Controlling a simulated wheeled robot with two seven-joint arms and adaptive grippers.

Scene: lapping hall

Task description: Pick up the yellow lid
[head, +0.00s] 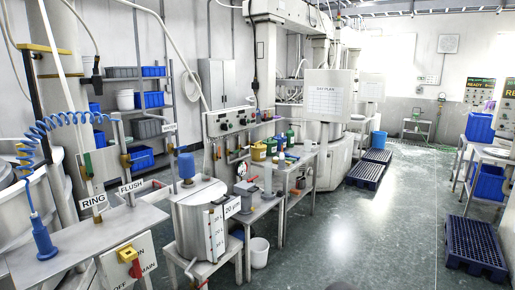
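I cannot make out a clear yellow lid.
A steel drum (200,222) stands on a low stand in front of the bench. A metal counter (75,250) with signs and a blue coiled hose fills the left. A white bucket (259,252) sits on the floor. Open green floor (370,225) lies to the right, with a dark blue pallet (475,245) beyond.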

